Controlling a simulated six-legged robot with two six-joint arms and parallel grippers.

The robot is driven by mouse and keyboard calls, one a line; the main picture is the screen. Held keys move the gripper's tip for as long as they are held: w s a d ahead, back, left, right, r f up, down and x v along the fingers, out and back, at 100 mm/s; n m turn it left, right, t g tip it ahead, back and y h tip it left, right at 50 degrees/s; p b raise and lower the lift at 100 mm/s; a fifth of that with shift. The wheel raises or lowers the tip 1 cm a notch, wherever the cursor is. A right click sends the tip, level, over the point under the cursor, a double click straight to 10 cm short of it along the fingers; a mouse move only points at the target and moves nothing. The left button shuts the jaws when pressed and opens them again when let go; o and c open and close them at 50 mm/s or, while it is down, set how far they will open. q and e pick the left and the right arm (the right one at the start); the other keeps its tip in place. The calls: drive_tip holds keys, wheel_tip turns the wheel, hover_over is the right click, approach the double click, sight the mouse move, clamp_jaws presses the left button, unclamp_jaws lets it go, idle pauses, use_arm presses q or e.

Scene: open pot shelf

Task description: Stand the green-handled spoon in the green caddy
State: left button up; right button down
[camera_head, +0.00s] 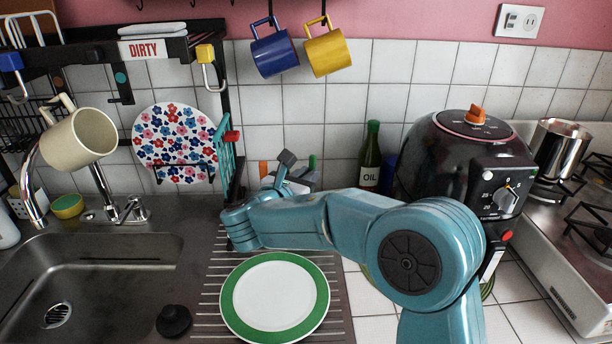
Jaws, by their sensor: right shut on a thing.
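My right arm reaches in from the lower right and crosses in front of the back counter. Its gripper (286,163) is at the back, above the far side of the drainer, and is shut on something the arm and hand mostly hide. A small green upright piece (312,161) shows just right of it; I cannot tell whether it is the spoon's handle or part of something else. An orange upright piece (263,169) shows just left. The spoon's bowl and the green caddy cannot be made out; the area behind my arm is hidden. My left gripper is not in view.
A green-rimmed plate (232,300) lies on the drainer in front of my arm. The oil bottle (371,158) and black fryer (455,165) stand right. A cream mug (92,135) hangs left above the sink (150,275). Blue and yellow mugs (328,52) hang above.

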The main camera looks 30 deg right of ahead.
drive_tip(key=c, duration=1)
unclamp_jaws()
drive_tip(key=shift+c, duration=0.2)
drive_tip(key=b+v, duration=0.1)
drive_tip(key=v, duration=1.5)
drive_tip(key=shift+a, duration=0.15)
drive_tip(key=shift+r, duration=0.1)
